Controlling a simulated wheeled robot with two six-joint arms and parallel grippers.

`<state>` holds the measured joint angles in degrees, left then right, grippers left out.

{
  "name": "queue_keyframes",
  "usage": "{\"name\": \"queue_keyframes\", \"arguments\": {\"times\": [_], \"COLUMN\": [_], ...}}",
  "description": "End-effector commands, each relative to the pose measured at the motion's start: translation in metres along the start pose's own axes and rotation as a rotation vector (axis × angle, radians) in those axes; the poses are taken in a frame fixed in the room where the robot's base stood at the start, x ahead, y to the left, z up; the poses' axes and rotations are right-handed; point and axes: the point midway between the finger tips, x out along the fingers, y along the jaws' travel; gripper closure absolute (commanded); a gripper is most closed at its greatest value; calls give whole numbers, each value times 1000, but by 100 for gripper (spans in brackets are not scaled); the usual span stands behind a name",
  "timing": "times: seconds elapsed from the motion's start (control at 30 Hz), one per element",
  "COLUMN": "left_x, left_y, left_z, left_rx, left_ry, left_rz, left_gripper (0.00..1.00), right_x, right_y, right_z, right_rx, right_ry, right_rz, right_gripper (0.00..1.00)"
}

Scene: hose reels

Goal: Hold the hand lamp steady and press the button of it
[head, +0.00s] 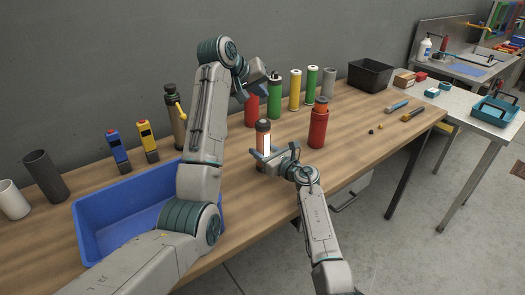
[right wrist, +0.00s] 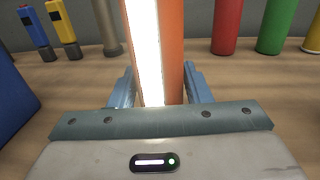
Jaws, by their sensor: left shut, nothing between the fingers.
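The hand lamp (head: 264,140) is an upright orange cylinder with a dark cap and a bright white light strip down its front. It stands near the front edge of the wooden table. My right gripper (head: 272,157) is shut around its lower body. In the right wrist view the lamp (right wrist: 174,50) rises between the two blue-grey fingers (right wrist: 160,88), which touch its sides. My left gripper (head: 258,88) is shut and empty, above and behind the lamp and apart from it. I cannot make out the lamp's button.
A red cylinder (head: 318,128) stands right of the lamp. Red, green (head: 274,98) and yellow (head: 295,90) cylinders stand behind. A blue bin (head: 95,228) lies left, partly behind my left arm. A black bin (head: 371,75) stands at the back right. Small tools lie on the right.

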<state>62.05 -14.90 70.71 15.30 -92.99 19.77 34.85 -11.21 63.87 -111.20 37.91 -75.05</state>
Motion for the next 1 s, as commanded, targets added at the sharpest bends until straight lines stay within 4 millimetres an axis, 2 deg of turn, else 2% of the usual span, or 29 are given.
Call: {"name": "queue_keyframes", "arguments": {"times": [0.03,0.1,0.4,0.53,0.67,1.0], "left_x": [0,0,0,0,0,0], "left_y": [0,0,0,0,0,0], "left_z": [0,0,0,0,0,0], "left_rx": [0,0,0,0,0,0], "left_ry": [0,0,0,0,0,0], "left_rz": [0,0,0,0,0,0], "left_gripper": [100,100,100,100,100,100], "right_x": [0,0,-1,-10,-29,-98], "right_y": [0,0,0,-1,0,0], "right_z": [0,0,0,-1,-1,-1], "right_rx": [0,0,0,-1,-1,-2], "right_ry": [0,0,0,1,0,1], "right_rz": [0,0,0,-1,-2,-1], "right_gripper": [46,32,32,32,32,32]}}
